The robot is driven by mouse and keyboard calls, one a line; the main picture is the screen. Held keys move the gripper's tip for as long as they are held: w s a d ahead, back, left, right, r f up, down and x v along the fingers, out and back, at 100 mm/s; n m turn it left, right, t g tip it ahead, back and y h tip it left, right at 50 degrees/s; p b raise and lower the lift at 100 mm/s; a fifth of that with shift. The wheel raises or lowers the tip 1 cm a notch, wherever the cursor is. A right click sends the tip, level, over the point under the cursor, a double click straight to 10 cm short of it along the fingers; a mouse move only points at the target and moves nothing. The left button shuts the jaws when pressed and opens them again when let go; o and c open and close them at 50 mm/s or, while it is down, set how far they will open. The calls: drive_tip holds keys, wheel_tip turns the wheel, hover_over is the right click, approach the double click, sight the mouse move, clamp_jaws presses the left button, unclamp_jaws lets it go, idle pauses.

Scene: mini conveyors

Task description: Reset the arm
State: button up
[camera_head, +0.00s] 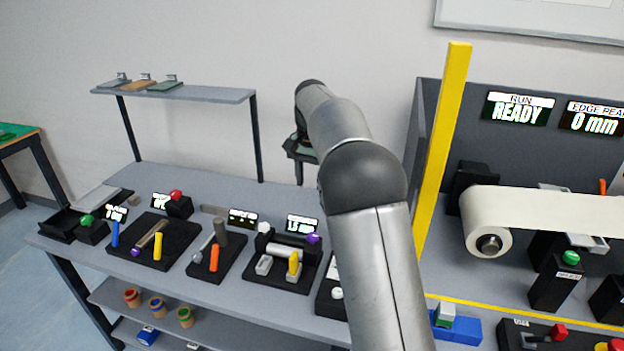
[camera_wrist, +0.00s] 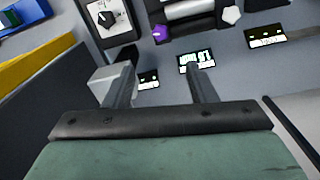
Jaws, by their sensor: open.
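My arm rises through the middle of the head view and bends away toward the back of the bench; my gripper is mostly hidden behind it there. In the wrist view my gripper (camera_wrist: 160,82) is open. Its two fingers stand well apart with nothing between them. Beyond the fingertips are the grey bench top and a small lit display (camera_wrist: 196,60). A pale grey block (camera_wrist: 108,80) appears beside the left finger; I cannot tell whether they touch.
A yellow post (camera_head: 445,140) and dark panel stand close right of my arm. A conveyor with a white belt (camera_head: 550,212) is farther right. Black stations (camera_head: 150,257) with coloured levers line the bench at left. A raised shelf (camera_head: 190,95) stands at the back left.

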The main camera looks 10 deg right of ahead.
drive_tip(key=s+f+n, duration=0.2)
drive_tip(key=s, duration=1.1)
drive_tip(key=s+f+n, duration=0.3)
drive_tip(key=s, duration=1)
drive_tip(key=s+f+n, duration=0.2)
drive_tip(key=s+f, duration=0.1)
drive_tip(key=s, duration=1)
drive_tip(key=shift+a+f+n+t, duration=0.15)
drive_tip(key=shift+a+n+t, duration=0.15)
drive_tip(key=shift+n, duration=0.1)
